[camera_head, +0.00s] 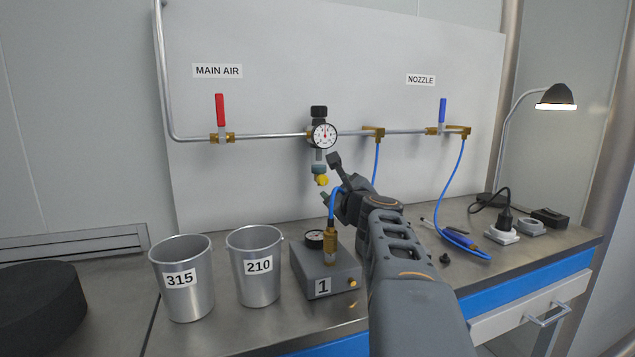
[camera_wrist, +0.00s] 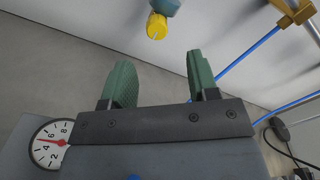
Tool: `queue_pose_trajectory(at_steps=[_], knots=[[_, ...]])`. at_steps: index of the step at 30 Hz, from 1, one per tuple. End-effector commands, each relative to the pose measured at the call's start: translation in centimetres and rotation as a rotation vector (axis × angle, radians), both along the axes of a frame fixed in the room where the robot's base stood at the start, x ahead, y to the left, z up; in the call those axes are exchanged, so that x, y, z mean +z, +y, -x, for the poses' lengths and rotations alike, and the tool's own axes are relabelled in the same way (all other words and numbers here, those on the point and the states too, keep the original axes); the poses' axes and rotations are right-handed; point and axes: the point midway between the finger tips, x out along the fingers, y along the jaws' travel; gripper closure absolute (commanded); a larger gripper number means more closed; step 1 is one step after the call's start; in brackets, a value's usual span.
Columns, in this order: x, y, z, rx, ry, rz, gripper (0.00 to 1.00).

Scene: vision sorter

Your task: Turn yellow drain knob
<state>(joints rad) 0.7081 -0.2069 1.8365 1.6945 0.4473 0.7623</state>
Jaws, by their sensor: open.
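The yellow drain knob (camera_head: 321,180) sits at the bottom of the filter unit (camera_head: 319,160), under the round pressure gauge (camera_head: 324,136) on the wall pipe. It also shows at the top of the wrist view (camera_wrist: 157,26), ahead of the fingers. My gripper (camera_head: 328,180) is close to the knob in the head view. In the wrist view my gripper (camera_wrist: 160,80) has its two green fingers spread wide apart, with nothing between them. The knob is beyond the fingertips, between their lines. I cannot tell the exact gap in depth.
A grey box marked 1 (camera_head: 307,271) with a gauge and brass fitting stands below the knob. Metal cups 315 (camera_head: 195,299) and 210 (camera_head: 259,287) stand left of it. Blue hoses (camera_head: 452,190) hang at the right. A red lever (camera_head: 220,110) and blue lever (camera_head: 442,110) are on the pipe.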

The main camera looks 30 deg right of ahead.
Motion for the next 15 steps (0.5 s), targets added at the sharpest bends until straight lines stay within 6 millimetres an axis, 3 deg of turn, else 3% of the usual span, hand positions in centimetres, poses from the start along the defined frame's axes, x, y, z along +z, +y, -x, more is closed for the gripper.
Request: queue_pose_trajectory(at_steps=[9, 15], knots=[[-0.2, -0.4, -4.6, 0.017, 0.001, -0.001, 0.46], [-0.1, -0.9, -6.6, 0.015, 0.002, -0.001, 0.46]])
